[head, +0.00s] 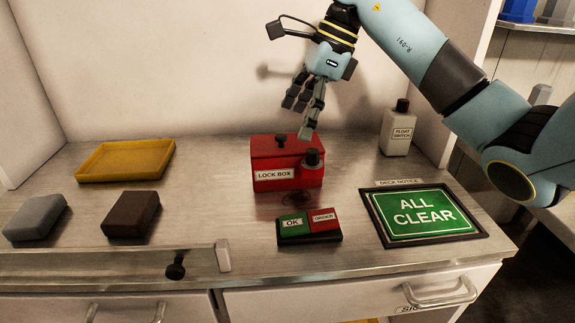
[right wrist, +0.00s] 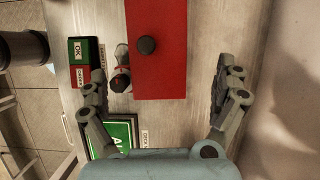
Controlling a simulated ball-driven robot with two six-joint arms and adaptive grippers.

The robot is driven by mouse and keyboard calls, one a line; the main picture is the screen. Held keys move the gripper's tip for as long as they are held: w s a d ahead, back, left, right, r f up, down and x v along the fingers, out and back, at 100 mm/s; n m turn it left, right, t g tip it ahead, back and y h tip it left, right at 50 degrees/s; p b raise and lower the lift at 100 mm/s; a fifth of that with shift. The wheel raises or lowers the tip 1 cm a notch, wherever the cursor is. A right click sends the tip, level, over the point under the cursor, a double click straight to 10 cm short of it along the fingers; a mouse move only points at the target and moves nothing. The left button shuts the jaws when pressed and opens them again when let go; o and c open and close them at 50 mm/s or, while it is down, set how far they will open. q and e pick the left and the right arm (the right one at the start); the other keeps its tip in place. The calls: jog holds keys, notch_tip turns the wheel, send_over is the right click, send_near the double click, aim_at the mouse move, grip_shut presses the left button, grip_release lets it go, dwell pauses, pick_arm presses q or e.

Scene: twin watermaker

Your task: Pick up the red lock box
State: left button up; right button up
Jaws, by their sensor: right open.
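The red lock box (head: 265,180) stands on the counter near the middle, with a white "LOCK BOX" label, a dark knob on its lid and a dark-topped cylinder at its front right. In the right wrist view the red lock box (right wrist: 168,72) shows from above, its lid knob near the top. My right gripper (head: 298,122) is open and empty, just above the box's lid in the head view. In the right wrist view its fingers (right wrist: 162,90) are spread wide on either side of the box's near end. I see no contact. My left gripper is not in view.
A green and red button block (head: 309,238) sits in front of the box. A framed "ALL CLEAR" sign (head: 420,214) lies right; a white "FLOAT SWITCH" bottle (head: 399,135) stands behind it. A yellow tray (head: 125,161), brown block (head: 131,215) and grey block (head: 36,218) are left.

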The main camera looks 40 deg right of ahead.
aim_at(286, 143)
jog(key=x, duration=0.3)
jog(key=p+x, duration=0.1)
jog(key=x, duration=0.2)
jog(key=shift+a+f, duration=0.3)
jog(key=shift+a, duration=0.1)
jog(key=shift+c, duration=0.4)
jog(key=c, duration=1.6)
jog(key=shift+c, duration=0.3)
jog(key=shift+r, duration=0.15)
